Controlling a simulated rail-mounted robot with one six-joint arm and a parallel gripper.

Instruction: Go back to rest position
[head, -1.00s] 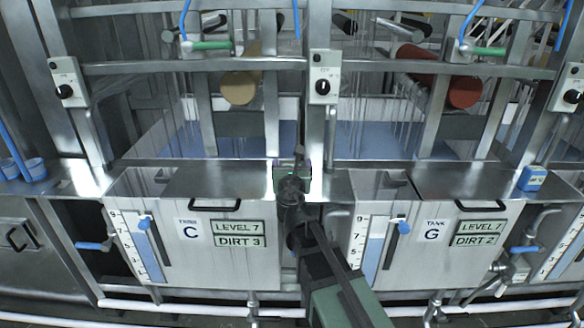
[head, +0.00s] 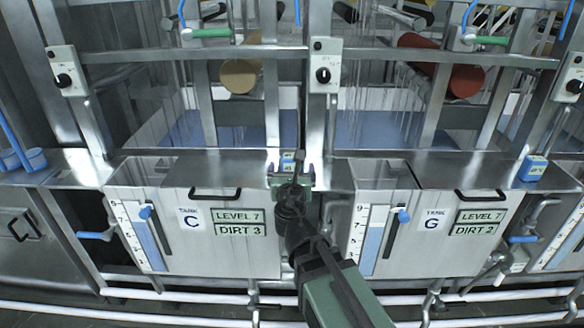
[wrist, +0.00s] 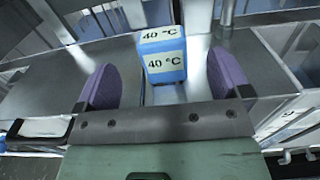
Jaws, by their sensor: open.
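My gripper (head: 291,172) is open and empty, with its two purple fingers (wrist: 165,80) spread apart in the wrist view. A small blue-and-white block (wrist: 165,72) with "40 °C" labels stands upright on the steel ledge in front of the gap between the fingers. There is clear space on both sides of it and no finger touches it. In the head view the block (head: 287,157) shows just beyond the gripper, its lower part hidden. The arm reaches up from the bottom of the head view toward the ledge between tanks C and G.
Tank C (head: 260,262) and tank G (head: 440,258) stand left and right of my arm, with handles and level gauges. A similar blue block (head: 532,168) sits on the ledge at right. Blue cups (head: 36,158) are at far left. Steel uprights and a switch box (head: 323,72) rise behind.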

